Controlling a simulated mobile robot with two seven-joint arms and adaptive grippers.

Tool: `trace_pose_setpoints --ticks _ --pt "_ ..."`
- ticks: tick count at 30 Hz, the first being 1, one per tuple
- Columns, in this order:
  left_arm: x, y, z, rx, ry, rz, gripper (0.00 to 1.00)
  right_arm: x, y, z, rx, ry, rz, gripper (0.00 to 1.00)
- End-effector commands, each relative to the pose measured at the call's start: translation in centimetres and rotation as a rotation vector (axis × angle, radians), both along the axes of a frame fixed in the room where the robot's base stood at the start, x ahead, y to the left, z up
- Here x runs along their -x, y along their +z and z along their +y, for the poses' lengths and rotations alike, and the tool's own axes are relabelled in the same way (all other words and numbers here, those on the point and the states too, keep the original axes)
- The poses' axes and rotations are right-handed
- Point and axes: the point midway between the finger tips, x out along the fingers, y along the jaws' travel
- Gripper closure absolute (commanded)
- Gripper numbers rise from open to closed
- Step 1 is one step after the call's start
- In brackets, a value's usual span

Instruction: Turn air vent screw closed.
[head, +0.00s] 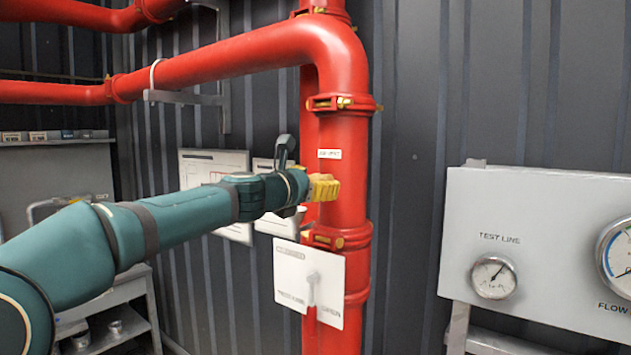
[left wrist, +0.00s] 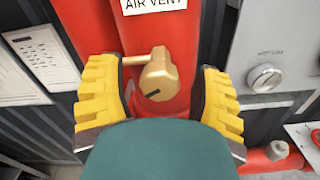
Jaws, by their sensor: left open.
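The air vent screw (left wrist: 157,80) is a brass knob with a dark slot, on the red vertical pipe below a white label reading AIR VENT (left wrist: 150,5). In the left wrist view a short brass piece sticks out to its left. My left gripper (left wrist: 160,95) is open, with one yellow finger on each side of the screw. There is a gap between the screw and each finger. In the head view the left gripper (head: 322,188) is at the red pipe (head: 345,140), just below the small label (head: 329,154), and hides the screw. My right gripper is not in view.
A white plate with a lever (head: 311,282) is on the pipe below the gripper. A grey panel with gauges (head: 494,277) stands at the right. Paper sheets (head: 213,168) hang on the dark wall behind my arm. Shelves (head: 108,325) stand at the lower left.

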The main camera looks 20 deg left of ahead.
Motion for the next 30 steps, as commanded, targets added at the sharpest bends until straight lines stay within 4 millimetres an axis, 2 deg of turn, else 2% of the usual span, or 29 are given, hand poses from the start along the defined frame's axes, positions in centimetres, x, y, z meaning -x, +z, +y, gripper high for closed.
trace_pose_setpoints --ticks 5,9,10,11,22,30 --pt "0.01 -0.01 0.01 0.0 0.0 0.0 0.37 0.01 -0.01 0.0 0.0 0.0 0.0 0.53" --pt "0.01 -0.02 0.02 0.0 0.0 0.0 0.86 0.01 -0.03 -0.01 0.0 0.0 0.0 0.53" --pt "0.02 -0.02 0.02 0.0 0.0 0.0 0.96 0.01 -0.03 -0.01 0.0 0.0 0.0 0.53" --pt "0.02 -0.02 0.02 0.0 0.0 0.0 1.0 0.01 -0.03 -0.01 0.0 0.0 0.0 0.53" --pt "0.02 -0.07 0.04 -0.041 0.0 -0.015 1.0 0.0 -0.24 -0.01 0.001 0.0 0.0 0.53" --pt "0.01 -0.13 0.06 -0.197 0.001 -0.072 1.0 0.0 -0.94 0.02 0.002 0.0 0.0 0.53"
